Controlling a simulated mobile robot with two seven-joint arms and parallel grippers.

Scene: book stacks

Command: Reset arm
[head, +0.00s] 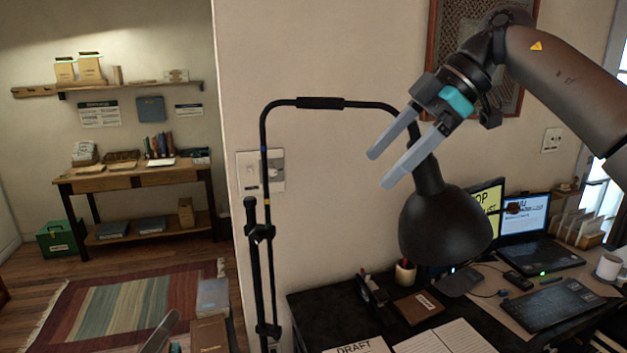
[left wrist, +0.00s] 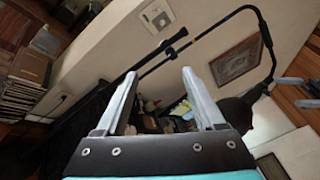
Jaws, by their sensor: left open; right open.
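My right gripper (head: 379,168) is raised in front of the wall in the head view, its arm coming in from the right. Its two grey fingers are apart with nothing between them. They overlap the black desk lamp (head: 445,222) in the picture; I cannot tell whether they touch it. My left gripper (left wrist: 159,74) fills the lower middle of the left wrist view, fingers apart and empty. In the head view only what looks like a grey finger of it shows at the bottom left edge; the rest is out of frame.
A dark desk (head: 330,310) holds papers, a laptop (head: 535,255), a tablet (head: 553,304) and a white mug (head: 609,266). The lamp's thin black stand (head: 264,200) rises left of the desk. A wooden table (head: 130,178) with books stands far left, beyond a striped rug (head: 130,308).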

